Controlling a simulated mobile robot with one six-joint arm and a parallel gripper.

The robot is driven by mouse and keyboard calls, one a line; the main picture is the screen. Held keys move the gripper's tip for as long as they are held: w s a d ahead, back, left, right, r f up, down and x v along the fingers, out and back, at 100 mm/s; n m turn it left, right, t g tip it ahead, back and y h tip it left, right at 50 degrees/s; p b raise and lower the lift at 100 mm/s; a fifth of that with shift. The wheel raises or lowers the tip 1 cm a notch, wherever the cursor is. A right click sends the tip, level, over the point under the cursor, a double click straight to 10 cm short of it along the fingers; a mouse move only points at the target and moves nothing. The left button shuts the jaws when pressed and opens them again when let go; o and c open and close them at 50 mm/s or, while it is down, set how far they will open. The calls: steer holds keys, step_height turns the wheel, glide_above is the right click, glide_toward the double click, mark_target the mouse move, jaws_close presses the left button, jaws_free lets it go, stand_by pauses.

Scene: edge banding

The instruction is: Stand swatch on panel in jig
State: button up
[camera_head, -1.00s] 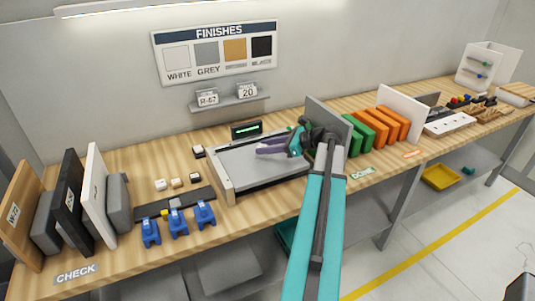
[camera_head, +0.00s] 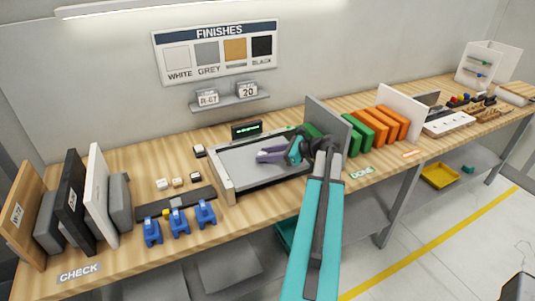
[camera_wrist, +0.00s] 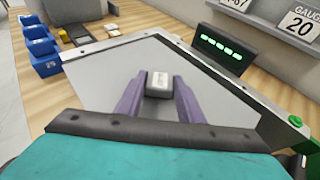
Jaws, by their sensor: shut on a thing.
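My gripper (camera_wrist: 160,100), with purple fingers, is shut on a small pale grey-white swatch (camera_wrist: 159,83) with a dark front face. In the head view my gripper (camera_head: 260,157) is over the left-middle part of the jig. The grey panel (camera_wrist: 105,70) lies flat in the jig and fills much of the wrist view. The jig (camera_head: 222,182) has a pale raised rim on its left side. The swatch appears upright over the panel; I cannot tell whether it touches it.
A display with green marks (camera_head: 246,130) stands behind the jig. Several small swatches (camera_head: 178,182) and blue clamps (camera_head: 179,222) are to the left. A grey upright board (camera_head: 327,122) stands right of the jig, with green and orange blocks (camera_head: 386,124) beyond.

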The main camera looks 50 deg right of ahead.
steer(key=shift+f, duration=0.1)
steer(key=o, duration=1)
steer(key=b+v, duration=0.2)
steer(key=v, duration=0.4)
steer(key=b+v, duration=0.1)
steer(key=v, duration=0.5)
steer(key=shift+r+b, duration=0.25)
steer(key=shift+b, duration=0.1)
